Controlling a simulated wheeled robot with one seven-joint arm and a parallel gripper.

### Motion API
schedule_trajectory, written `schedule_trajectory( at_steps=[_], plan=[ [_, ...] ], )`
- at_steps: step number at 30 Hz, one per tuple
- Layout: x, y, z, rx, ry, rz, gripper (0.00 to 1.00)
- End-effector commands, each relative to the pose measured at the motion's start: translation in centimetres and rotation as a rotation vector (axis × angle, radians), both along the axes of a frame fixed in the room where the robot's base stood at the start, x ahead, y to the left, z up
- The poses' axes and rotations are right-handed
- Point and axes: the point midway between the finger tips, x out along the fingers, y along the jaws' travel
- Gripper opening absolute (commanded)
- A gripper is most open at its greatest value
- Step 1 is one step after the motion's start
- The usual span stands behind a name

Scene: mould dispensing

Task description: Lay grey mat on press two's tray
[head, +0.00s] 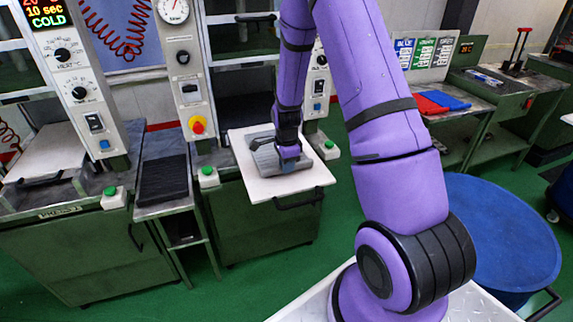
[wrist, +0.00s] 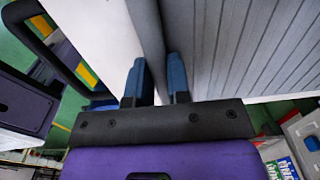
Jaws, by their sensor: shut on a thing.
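My gripper (head: 289,158) is over a white tray (head: 292,190) drawn out of the middle press. It is shut on the grey mat (head: 266,157), which is at or just above the tray's surface; I cannot tell whether it lies fully flat. In the wrist view the blue fingers (wrist: 157,84) pinch an edge of the mat, and its ribbed face (wrist: 250,45) shows at the right. The white tray (wrist: 95,35) shows at the left there. The fingers and wrist hide part of the mat in the head view. I cannot read the middle press's number.
Another press with a white tray (head: 45,152) and a lit display (head: 45,12) stands at the left. A dark ribbed pad (head: 163,178) lies between the presses. Red (head: 428,103) and blue (head: 450,100) mats lie on the right bench. A round blue top (head: 505,235) stands at the right.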

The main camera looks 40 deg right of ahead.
Motion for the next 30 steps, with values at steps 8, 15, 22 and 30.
schedule_trajectory(
  at_steps=[8, 15, 22, 30],
  plan=[
    [0.02, -0.01, -0.34, 0.0, 0.0, 0.0, 0.0],
    [0.03, -0.01, -0.65, 0.0, -0.001, 0.001, 0.0],
    [0.03, -0.01, -0.74, 0.0, -0.001, 0.001, 0.48],
    [0.0, 0.0, -0.7, 0.0, 0.0, 0.0, 0.48]
  ],
)
